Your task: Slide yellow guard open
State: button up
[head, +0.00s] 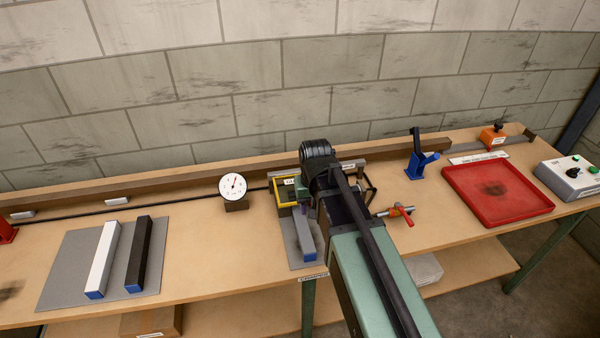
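The yellow guard (279,196) shows in the head view as a small yellow-edged frame on the press at the middle of the bench, just left of my arm. A small white label sits at its top. My arm reaches over the press from the lower right, and its dark wrist hides the guard's right side and most of the press. A grey bar with a blue end (305,236) lies in front of the guard on a grey plate.
A dial gauge (232,187) stands close left of the guard. White (103,258) and black (139,252) bars lie on a grey mat at left. Right of my arm are a red-handled valve (402,213), a blue clamp (420,165), a red tray (498,206) and a control box (570,180).

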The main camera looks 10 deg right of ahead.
jog(key=shift+o, duration=1.1)
jog(key=w+r+m+p, duration=0.1)
jog(key=w+r+m, duration=0.1)
jog(key=w, duration=0.5)
jog(key=w+r+m+p, duration=0.1)
jog(key=w+r+m, duration=0.1)
jog(key=w, duration=0.6)
jog(key=shift+w+r+m+p, duration=0.15)
jog(key=shift+r+m+p, duration=0.2)
jog(key=shift+r, duration=0.25)
jog(key=f+m+b, duration=0.1)
jog(key=f+b, duration=0.3)
jog(key=f+m+b, duration=0.1)
jog(key=f+b, duration=0.3)
jog(key=w+f+m+b, duration=0.1)
jog(key=f+b, duration=0.3)
jog(key=shift+m, duration=0.25)
jog(key=shift+r, duration=0.15)
jog(key=shift+c, duration=0.2)
grip_shut()
